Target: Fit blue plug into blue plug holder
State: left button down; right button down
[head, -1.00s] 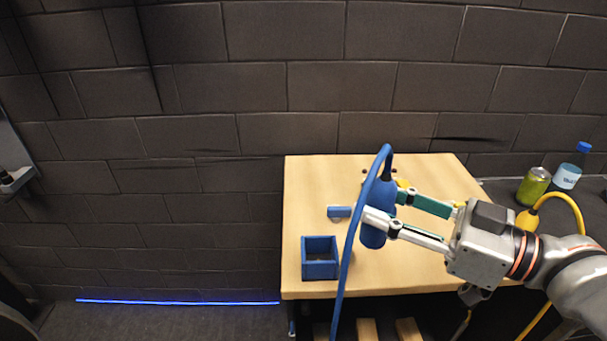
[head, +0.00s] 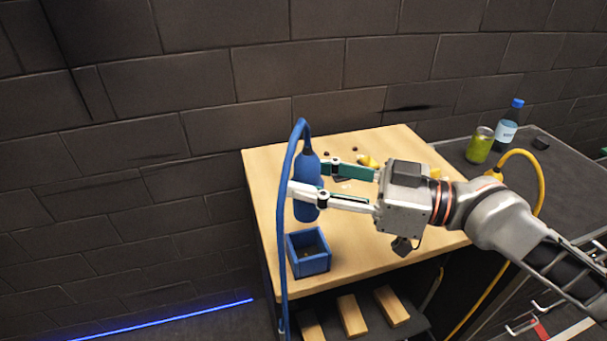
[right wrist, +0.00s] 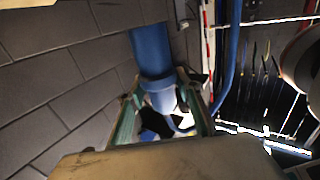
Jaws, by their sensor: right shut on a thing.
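The blue plug (head: 307,208) hangs upright with a blue cord looping from its top. My right gripper (head: 308,181) is shut on the plug and holds it above the table. The blue plug holder (head: 309,265), an open-topped square box, stands on the table near its left front corner. The plug is just above the holder in the head picture and apart from it. The right wrist view also shows the blue plug (right wrist: 152,52) between my fingers. My left gripper is not in view.
The wooden table (head: 370,245) is clear right of the holder. Yellow pieces (head: 368,161) lie behind my gripper. A green can (head: 480,146) and a bottle (head: 507,130) stand on the dark counter at right. A yellow cord (head: 540,190) loops there. Wooden blocks (head: 351,315) sit below the tabletop.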

aim_at(307, 209)
jog(key=shift+f+b, duration=1.3)
jog(key=shift+f, duration=0.3)
jog(key=shift+f+b, duration=0.4)
jog(key=shift+f, duration=0.1)
jog(key=shift+f+b, duration=0.85)
jog(key=shift+f, duration=0.25)
notch_tip(307, 209, down, 4)
jog(key=b, duration=0.3)
jog(key=shift+f, duration=0.25)
jog(key=shift+f+b, duration=0.25)
jog(key=shift+b, duration=0.25)
jog(key=shift+f+b, duration=0.45)
jog(key=shift+f, duration=0.15)
